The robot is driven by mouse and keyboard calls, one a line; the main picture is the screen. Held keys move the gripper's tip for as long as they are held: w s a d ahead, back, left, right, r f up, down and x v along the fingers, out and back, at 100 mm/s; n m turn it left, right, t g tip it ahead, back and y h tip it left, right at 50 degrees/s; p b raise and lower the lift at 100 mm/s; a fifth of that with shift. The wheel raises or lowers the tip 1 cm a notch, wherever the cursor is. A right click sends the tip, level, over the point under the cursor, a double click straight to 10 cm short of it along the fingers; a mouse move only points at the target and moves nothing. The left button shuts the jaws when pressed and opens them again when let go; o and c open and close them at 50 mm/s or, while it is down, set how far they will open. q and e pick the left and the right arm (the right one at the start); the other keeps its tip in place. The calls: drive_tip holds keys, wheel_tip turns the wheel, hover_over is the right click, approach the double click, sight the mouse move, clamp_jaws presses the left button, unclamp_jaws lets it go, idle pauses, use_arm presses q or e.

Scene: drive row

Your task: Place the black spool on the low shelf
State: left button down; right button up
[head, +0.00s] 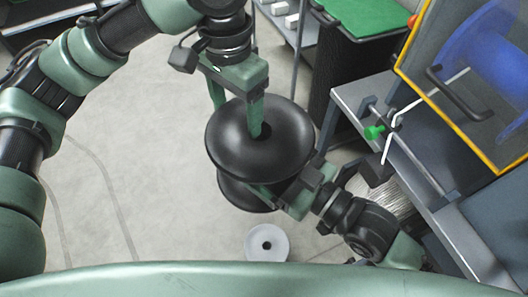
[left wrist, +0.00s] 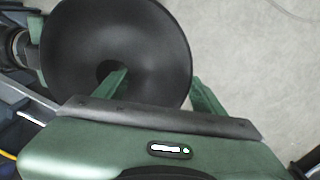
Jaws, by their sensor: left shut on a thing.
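The black spool (head: 258,140) hangs over the floor near the middle of the head view, its upper flange facing me. My left gripper (head: 236,112) is shut on it: one finger is in the hub hole, the other outside the flange. The left wrist view shows the spool (left wrist: 120,40) with the fingers (left wrist: 160,88) placed the same way. My right gripper (head: 268,192) reaches the spool's lower side from the right; its fingertips are partly hidden, so its grip cannot be told. I cannot tell which surface is the low shelf.
A grey metal bench (head: 400,145) with a green knob (head: 374,132) and a yellow-framed machine guard (head: 465,75) stands at the right. A green-topped stand (head: 365,15) and a rack with white pieces (head: 285,15) are at the back. A small white spool (head: 267,243) is below.

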drive_tip(key=c, duration=1.5)
use_arm(q)
drive_tip(key=shift+c, duration=0.6)
unclamp_jaws()
use_arm(e)
drive_tip(key=shift+r, duration=0.1)
drive_tip(key=c, duration=0.4)
